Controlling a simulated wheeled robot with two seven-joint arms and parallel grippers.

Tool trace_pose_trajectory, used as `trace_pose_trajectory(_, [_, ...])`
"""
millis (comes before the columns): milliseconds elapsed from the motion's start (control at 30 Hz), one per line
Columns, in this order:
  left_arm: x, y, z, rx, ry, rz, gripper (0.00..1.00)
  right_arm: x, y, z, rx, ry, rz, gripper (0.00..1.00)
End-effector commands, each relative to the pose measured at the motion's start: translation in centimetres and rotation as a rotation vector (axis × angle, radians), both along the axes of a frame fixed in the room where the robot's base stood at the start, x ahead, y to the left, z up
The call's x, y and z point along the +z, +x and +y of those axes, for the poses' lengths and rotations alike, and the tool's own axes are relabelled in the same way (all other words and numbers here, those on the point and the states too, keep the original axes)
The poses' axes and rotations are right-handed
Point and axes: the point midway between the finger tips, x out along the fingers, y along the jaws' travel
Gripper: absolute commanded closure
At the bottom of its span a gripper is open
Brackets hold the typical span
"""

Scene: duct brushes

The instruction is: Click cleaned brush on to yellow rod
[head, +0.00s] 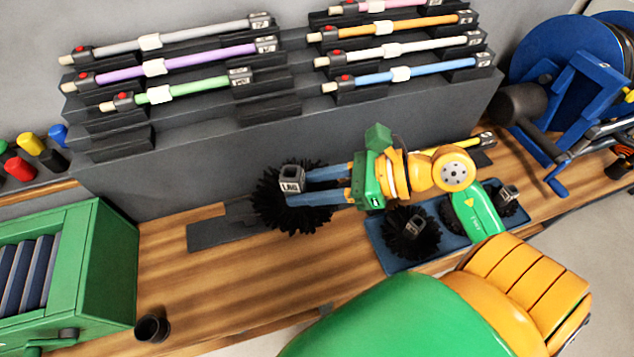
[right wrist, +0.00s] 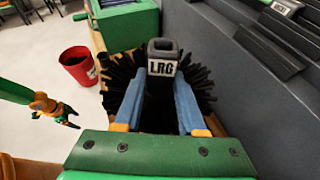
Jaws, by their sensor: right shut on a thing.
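My right gripper (head: 322,184) is shut on a large round black brush (head: 265,200), its blue fingers on either side of the brush's grey socket marked LRG. The right wrist view shows the brush (right wrist: 200,85) with bristles spread around the fingers (right wrist: 158,105) and the socket upright. The brush is near the rack front, over or beside a dark flat base; contact is unclear. The yellow rod (head: 480,142) lies at the right behind my right arm, mostly hidden. My left gripper (right wrist: 65,112) is small at the left of the wrist view, over the floor, apart from the brush.
A blue tray (head: 388,262) holds several smaller black brushes. A grey rack (head: 200,150) bears several coloured rods. A green slotted box (head: 110,262) and a black cup (head: 152,328) stand at the left. A blue reel (head: 550,60) is at the right.

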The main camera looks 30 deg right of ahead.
Motion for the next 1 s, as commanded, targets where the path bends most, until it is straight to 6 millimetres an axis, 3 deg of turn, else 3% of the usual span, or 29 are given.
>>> trace_pose_trajectory(367, [-0.7,0.0,0.1,0.000,0.002,0.000,0.19,-2.4,2.6,0.3,-0.248,-0.102,0.247,1.00])
trace_pose_trajectory(667, [-1.3,0.1,0.1,-0.001,0.001,-0.001,0.19,-4.2,3.9,0.0,-0.608,-0.097,0.542,1.00])
trace_pose_trajectory(867, [-1.8,0.0,0.1,-0.001,0.001,-0.001,0.19,-6.1,5.3,-1.1,-0.945,0.013,0.836,1.00])
trace_pose_trajectory(1000, [-2.3,0.0,0.1,-0.001,0.001,0.000,0.19,-7.9,6.7,-3.2,-1.268,0.243,1.115,1.00])
